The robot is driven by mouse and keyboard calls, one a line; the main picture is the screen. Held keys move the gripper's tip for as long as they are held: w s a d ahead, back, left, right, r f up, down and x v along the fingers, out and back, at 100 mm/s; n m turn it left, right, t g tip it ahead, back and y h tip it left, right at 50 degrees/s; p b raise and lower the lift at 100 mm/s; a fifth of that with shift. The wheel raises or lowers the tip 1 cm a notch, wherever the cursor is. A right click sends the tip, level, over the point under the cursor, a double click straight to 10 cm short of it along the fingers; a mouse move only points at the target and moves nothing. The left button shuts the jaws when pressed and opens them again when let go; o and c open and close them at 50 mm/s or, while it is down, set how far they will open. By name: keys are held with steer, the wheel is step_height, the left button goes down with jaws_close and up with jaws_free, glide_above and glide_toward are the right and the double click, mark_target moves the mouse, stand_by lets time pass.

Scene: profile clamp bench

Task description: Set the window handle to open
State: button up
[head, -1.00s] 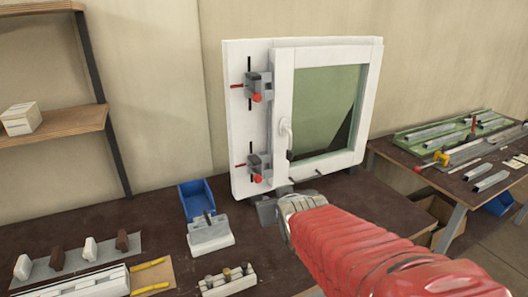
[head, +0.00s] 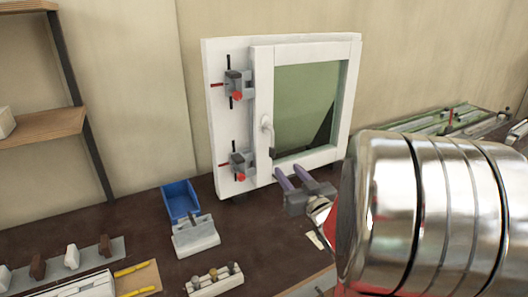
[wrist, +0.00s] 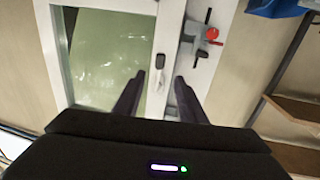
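The window (head: 306,105) has a white frame and green-tinted glass and stands upright at the back of the bench. Its handle (head: 267,126) sits on the left side of the sash and points straight down, with a dark lower part. My gripper (head: 287,168) is below and right of the handle in the head view, fingers spread and pointing at the window. In the wrist view the handle (wrist: 160,62) appears between and just beyond the tips of my open gripper (wrist: 159,77). Nothing is between the fingers; I see no contact with the handle.
Two grey clamps with red knobs, an upper (head: 237,88) and a lower (head: 238,163), sit on the frame left of the handle. A blue bin (head: 180,199) and a grey-white block (head: 196,236) stand left of my gripper. A wooden shelf (head: 45,127) is far left.

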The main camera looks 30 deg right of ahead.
mark_target(274, 153)
steer(key=shift+w, duration=0.1)
steer(key=x, duration=1.3)
steer(key=shift+w+d, duration=0.1)
steer(key=shift+w, duration=0.25)
steer(key=shift+c, duration=0.5)
jaws_close()
